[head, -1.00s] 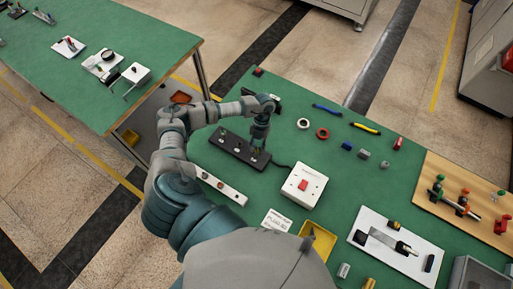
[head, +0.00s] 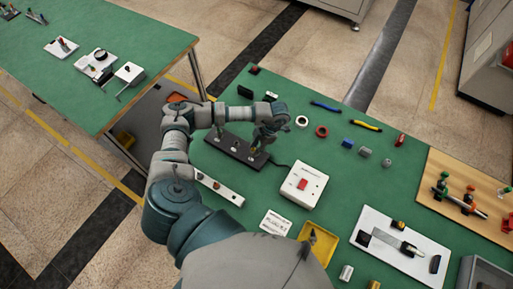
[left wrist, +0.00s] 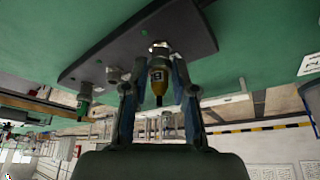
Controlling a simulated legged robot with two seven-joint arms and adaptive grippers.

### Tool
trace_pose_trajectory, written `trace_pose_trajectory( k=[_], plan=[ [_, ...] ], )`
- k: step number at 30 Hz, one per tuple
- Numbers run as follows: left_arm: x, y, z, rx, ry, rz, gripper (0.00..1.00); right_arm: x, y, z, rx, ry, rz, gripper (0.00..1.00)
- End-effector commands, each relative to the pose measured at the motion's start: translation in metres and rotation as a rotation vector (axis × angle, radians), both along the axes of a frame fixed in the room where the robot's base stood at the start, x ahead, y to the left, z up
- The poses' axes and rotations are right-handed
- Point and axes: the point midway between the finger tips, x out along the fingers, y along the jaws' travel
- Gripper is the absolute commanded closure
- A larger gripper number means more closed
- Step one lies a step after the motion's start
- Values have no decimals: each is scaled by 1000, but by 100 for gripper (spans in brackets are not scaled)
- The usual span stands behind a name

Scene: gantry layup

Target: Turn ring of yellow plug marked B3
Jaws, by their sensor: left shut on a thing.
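The black connector strip (head: 226,146) lies on the green table in the head view; its underside-up picture also shows in the left wrist view (left wrist: 95,62). A yellow plug (left wrist: 158,78) with a dark mark, which looks like B3, sits at a metal socket of the strip. My left gripper (head: 258,144) is down at the strip's right end. In the left wrist view its two fingers (left wrist: 157,84) stand either side of the yellow plug, shut on it near its ring. A green plug (left wrist: 84,104) sits at another socket. My right gripper is not in view.
A white box with a red switch (head: 303,184) stands right of the strip, with a cable between them. A white bar (head: 220,189) lies in front. A yellow tray (head: 318,243) is nearer me. Small parts lie behind and right; some table between is clear.

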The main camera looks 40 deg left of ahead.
Motion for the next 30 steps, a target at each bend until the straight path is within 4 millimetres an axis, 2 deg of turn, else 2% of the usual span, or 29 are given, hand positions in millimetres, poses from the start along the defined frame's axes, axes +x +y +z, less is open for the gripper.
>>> trace_pose_trajectory(
  k=[12,29,30],
  plan=[
    [-2,1,0,6,5,-195,100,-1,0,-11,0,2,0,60],
    [-2,2,1,7,4,-224,100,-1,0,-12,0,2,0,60],
    [-2,2,1,7,4,-224,68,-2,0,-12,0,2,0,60]
  ],
)
